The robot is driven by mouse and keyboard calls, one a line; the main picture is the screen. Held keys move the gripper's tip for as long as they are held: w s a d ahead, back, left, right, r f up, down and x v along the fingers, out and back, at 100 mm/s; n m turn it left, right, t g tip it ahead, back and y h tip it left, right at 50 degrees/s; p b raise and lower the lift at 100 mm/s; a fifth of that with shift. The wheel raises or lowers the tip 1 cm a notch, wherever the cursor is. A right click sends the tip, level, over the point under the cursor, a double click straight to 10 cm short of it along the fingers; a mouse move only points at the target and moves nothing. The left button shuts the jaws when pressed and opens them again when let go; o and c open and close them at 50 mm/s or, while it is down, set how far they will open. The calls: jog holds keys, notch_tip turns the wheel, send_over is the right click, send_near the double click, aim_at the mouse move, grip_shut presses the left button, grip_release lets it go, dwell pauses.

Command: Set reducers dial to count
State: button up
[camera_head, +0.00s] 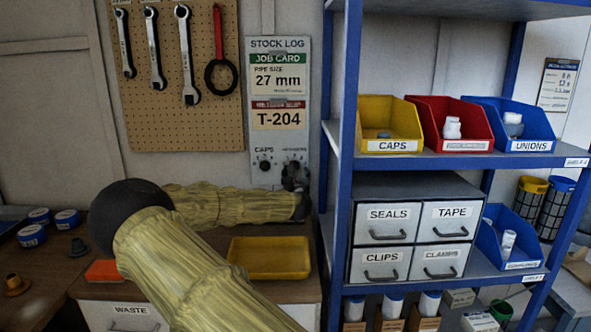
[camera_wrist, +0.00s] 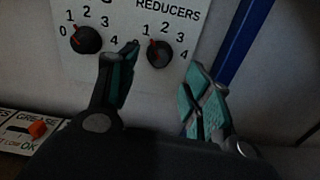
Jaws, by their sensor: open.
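The stock log board (camera_head: 279,128) hangs on the wall with a caps dial (camera_head: 265,166) and a reducers dial on its lower part. In the wrist view the reducers dial (camera_wrist: 158,55) is a dark knob whose red mark points up-left, near 1; its 0 is not visible. The caps dial (camera_wrist: 86,40) is to its left. My gripper (camera_wrist: 163,58) is open, its fingers on either side of the reducers dial in the picture; I cannot tell whether they touch it. A red bin (camera_head: 450,127) on the shelf holds white fittings; its label and their exact count are unclear.
A blue shelf post (camera_head: 342,120) stands close to the right of the board. A yellow tray (camera_head: 270,257) sits on the bench below. Wrenches hang on the pegboard (camera_head: 175,75) at left. A grease slider panel (camera_wrist: 38,129) shows at lower left in the wrist view.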

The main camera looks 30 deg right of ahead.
jog(key=p+x, duration=0.1)
jog(key=x, duration=0.5)
jog(key=shift+d, duration=0.1)
jog(key=shift+c, duration=0.2)
jog(key=c, duration=1)
